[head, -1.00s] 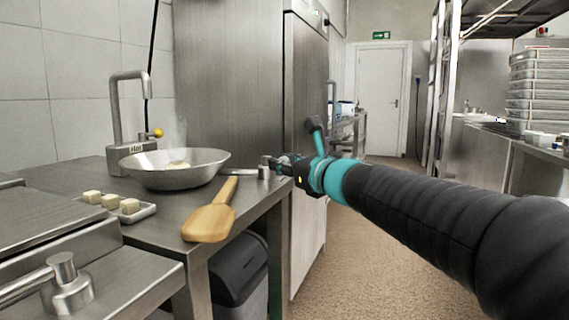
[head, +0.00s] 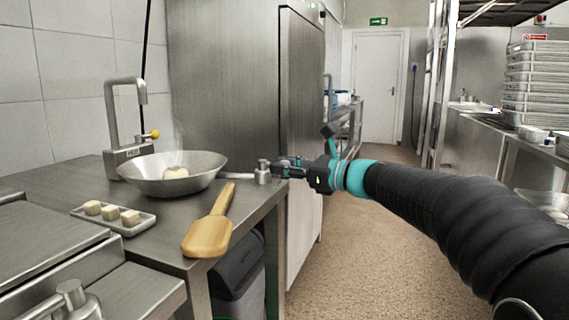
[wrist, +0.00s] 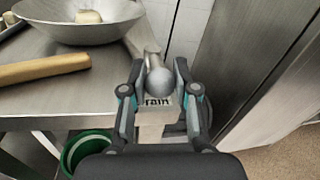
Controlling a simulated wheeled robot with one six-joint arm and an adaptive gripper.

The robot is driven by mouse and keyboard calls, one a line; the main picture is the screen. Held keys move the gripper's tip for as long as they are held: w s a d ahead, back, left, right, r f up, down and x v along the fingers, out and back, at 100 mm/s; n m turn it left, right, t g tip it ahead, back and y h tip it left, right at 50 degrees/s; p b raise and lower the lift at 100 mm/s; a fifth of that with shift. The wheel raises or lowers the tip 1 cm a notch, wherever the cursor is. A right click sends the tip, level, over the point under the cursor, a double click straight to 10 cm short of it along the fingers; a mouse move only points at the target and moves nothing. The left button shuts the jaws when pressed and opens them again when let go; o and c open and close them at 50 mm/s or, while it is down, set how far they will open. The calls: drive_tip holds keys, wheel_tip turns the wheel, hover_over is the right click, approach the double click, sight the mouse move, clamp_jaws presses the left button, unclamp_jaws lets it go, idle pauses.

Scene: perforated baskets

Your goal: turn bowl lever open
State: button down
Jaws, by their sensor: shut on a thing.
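The wide metal bowl (head: 150,176) sits on the steel counter with a pale lump in it. Its rim also shows in the wrist view (wrist: 75,34). A short metal lever with an upright post (head: 262,172) is to the right of the bowl, near the counter's right edge. My gripper (head: 284,168) reaches it from the right. In the wrist view the fingers of my gripper (wrist: 160,72) are closed on either side of a round metal knob (wrist: 160,82) on the lever. The fingers partly hide the lever's base.
A wooden paddle (head: 208,236) lies in front of the bowl. A small tray (head: 138,227) with pale cubes is at left. A metal tap (head: 110,115) stands behind the bowl. A tall steel cabinet (head: 225,80) is behind the counter. The floor (head: 340,230) at right is clear.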

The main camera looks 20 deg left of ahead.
drive_tip(key=c, duration=0.9)
unclamp_jaws()
drive_tip(key=shift+o, duration=0.2)
drive_tip(key=shift+d, duration=0.15)
drive_tip(key=v, duration=1.1)
drive_tip(key=shift+d, duration=0.4)
drive_tip(key=shift+s, duration=0.1)
